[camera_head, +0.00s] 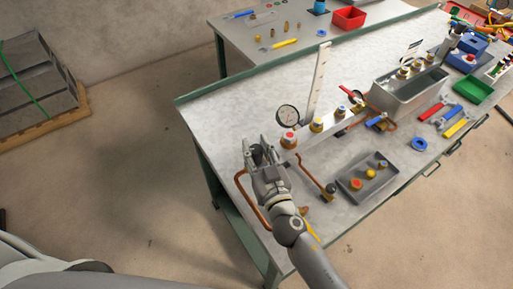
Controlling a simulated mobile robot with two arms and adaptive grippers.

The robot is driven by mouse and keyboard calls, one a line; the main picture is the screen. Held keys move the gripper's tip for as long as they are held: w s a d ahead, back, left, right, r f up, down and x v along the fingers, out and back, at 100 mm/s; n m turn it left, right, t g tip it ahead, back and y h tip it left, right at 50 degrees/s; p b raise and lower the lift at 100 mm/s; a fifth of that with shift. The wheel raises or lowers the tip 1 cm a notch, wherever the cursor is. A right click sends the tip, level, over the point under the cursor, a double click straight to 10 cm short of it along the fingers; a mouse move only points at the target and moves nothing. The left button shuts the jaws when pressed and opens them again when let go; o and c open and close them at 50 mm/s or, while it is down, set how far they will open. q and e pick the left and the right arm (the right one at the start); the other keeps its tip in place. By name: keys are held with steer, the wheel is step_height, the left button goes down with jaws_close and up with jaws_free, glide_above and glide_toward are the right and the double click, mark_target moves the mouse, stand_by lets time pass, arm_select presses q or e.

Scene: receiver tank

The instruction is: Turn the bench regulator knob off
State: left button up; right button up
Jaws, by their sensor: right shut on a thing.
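My right gripper (259,150) reaches in from the bottom right over the near left part of the bench. It is shut on a dark round part that looks like the bench regulator knob (259,156), mostly hidden between the fingers. The regulator body under the gripper is hidden, so the knob's turned position cannot be told. A round white pressure gauge (287,115) stands just beyond the gripper, to its right. A copper pipe (244,192) curves down on the gripper's left side. My left gripper is not in view.
The green-edged bench (225,105) carries a fitting with a red ring (289,140), an upright white scale (318,80), a grey tray of fittings (372,192) and a metal tank (405,95). The bench's far left surface is clear. A second table (235,40) stands behind.

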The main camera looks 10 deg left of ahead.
steer(key=n+g+y+p, duration=0.1)
steer(key=n+g+y, duration=0.1)
steer(key=n+g+y+p, duration=0.1)
steer(key=n+y+p, duration=0.1)
steer(key=shift+w+d+r+g+y, duration=0.1)
steer(key=shift+w+r+g+y, duration=0.1)
steer(key=shift+g+y, duration=0.15)
steer(key=shift+n+g+y+p, duration=0.45)
steer(key=shift+n+g+p, duration=0.1)
steer(key=shift+g, duration=0.1)
steer(key=n+g+y, duration=0.1)
steer(key=g, duration=0.1)
steer(key=shift+f+n+g, duration=0.1)
steer(key=shift+n+g, duration=0.15)
steer(key=shift+g, duration=0.05)
steer(key=shift+f+n+g+y, duration=0.1)
steer(key=shift+n+g+y, duration=0.4)
steer(key=shift+g, duration=0.2)
steer(key=shift+f+n+g+y+b, duration=0.1)
steer(key=shift+n+g+y+b, duration=0.3)
steer(key=shift+n+g+b, duration=0.55)
steer(key=n+g+b, duration=0.1)
steer(key=g, duration=0.2)
steer(key=shift+n, duration=0.25)
steer(key=shift+s+n+g+b, duration=0.1)
steer(key=shift+n+g+b, duration=0.5)
steer(key=shift+g+b, duration=0.35)
steer(key=shift+g, duration=0.3)
